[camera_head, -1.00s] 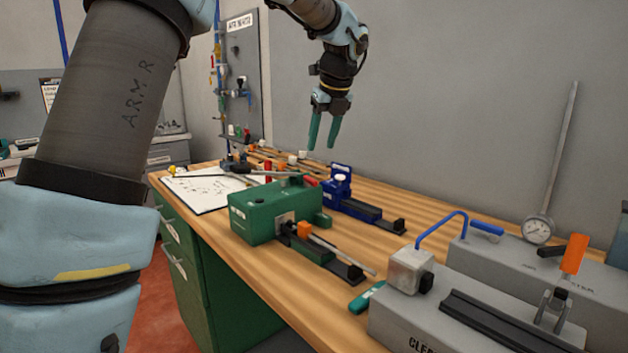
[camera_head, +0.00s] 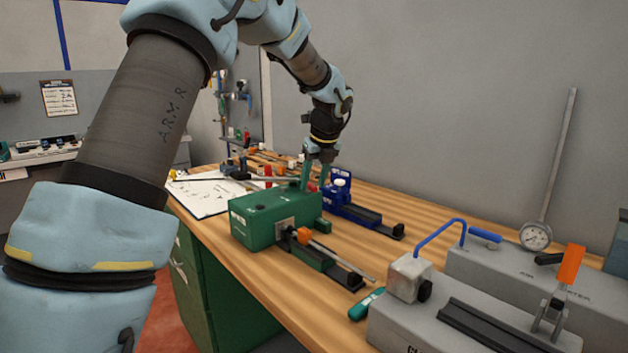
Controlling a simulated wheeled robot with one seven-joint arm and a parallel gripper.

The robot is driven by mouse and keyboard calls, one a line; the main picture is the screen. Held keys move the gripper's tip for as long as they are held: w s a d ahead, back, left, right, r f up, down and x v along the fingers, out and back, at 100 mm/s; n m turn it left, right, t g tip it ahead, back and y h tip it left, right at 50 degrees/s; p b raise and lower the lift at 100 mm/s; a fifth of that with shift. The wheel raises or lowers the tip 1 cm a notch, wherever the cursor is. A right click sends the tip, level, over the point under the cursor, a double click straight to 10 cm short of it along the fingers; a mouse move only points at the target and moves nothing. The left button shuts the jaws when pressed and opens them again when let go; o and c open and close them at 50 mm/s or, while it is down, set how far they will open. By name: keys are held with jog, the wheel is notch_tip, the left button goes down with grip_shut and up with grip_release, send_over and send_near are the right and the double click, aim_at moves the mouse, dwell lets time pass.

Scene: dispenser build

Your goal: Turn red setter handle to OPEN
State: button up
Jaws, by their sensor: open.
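A small red handle-like part (camera_head: 312,187) shows just behind the green box-shaped device (camera_head: 262,219), near the blue device (camera_head: 344,195). It is mostly hidden, and I cannot read any OPEN mark or its turned position. My gripper (camera_head: 314,184) points down over this spot with its two teal fingers apart. The fingertips are low, one on each side of the red part as seen from here. I cannot tell whether they touch it.
Grey fixtures (camera_head: 470,312) with an orange lever (camera_head: 573,262) and dial gauge (camera_head: 536,236) fill the right. A white paper (camera_head: 205,196) lies at left. Bare wood (camera_head: 440,225) shows mid-table.

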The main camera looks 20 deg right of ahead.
grip_shut()
dwell(0.3)
jog(key=shift+d+r+n+y+p, duration=0.2)
jog(key=shift+d+n+y+p, duration=0.15)
jog(key=shift+n+p, duration=0.55)
jog(key=shift+w+d+f+n+g+y+p, duration=0.2)
jog(key=shift+n+g+y+p, duration=0.1)
jog(key=shift+n+p, duration=0.35)
grip_release()
